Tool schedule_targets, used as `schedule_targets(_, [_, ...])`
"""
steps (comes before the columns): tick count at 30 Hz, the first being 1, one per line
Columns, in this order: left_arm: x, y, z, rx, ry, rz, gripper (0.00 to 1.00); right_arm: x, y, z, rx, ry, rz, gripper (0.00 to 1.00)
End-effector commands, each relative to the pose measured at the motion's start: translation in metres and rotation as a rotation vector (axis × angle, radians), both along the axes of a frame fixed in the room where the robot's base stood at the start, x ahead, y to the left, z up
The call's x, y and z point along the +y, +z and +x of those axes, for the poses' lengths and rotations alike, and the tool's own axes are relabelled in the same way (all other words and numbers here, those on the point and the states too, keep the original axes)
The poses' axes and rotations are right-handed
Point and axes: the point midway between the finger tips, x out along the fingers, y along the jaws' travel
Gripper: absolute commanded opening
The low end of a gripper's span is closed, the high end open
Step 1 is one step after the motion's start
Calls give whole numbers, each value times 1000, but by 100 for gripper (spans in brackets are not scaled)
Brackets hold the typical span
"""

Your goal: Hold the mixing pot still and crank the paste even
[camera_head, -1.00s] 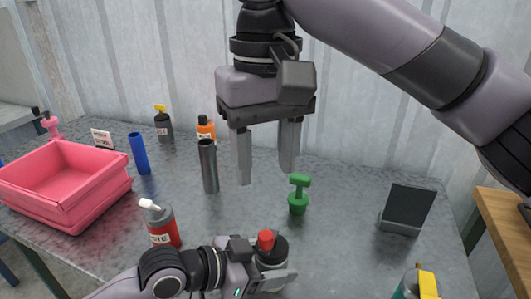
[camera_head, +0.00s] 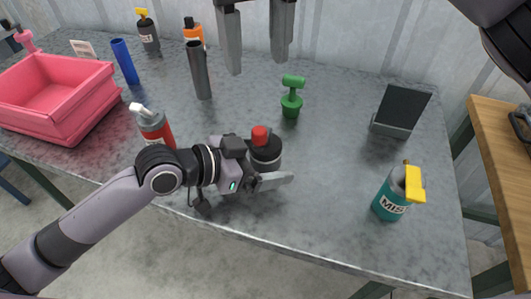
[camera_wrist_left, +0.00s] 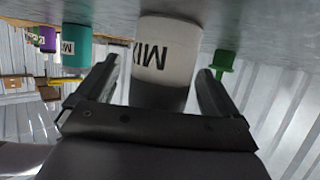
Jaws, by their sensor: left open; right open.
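The mixing pot (camera_head: 266,156) is a short dark cylinder with a red knob on top, upright near the table's front edge. In the left wrist view the pot (camera_wrist_left: 168,50) appears upside down, pale with a black lid, and a "MIX" label. My left gripper (camera_head: 272,172) is open at the pot. Its fingers (camera_wrist_left: 158,68) lie on either side of the pot; contact cannot be told. My right gripper (camera_head: 257,66) is open and empty, pointing down above the table, behind the pot in the picture.
A green T-handled object (camera_head: 291,98) stands behind the pot. A red bottle (camera_head: 153,126) is at left, a dark tube (camera_head: 201,75) behind. A teal bottle (camera_head: 390,197) and black panel (camera_head: 402,110) are at right. A pink bin (camera_head: 55,100) is far left.

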Motion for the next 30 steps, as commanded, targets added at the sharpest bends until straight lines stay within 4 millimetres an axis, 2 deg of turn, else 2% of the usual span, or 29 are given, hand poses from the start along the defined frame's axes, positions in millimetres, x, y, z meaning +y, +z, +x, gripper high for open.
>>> schedule_targets(5, [14, 5, -6, 0, 2, 2, 95, 0, 0, 0, 0, 0, 0, 50])
schedule_targets(21, [83, 37, -42, 1, 2, 3, 95, 0, 0, 0, 0, 0, 0, 50])
schedule_targets(30, [97, 45, -50, 1, 0, 2, 95, 0, 0, 0, 0, 0, 0, 50])
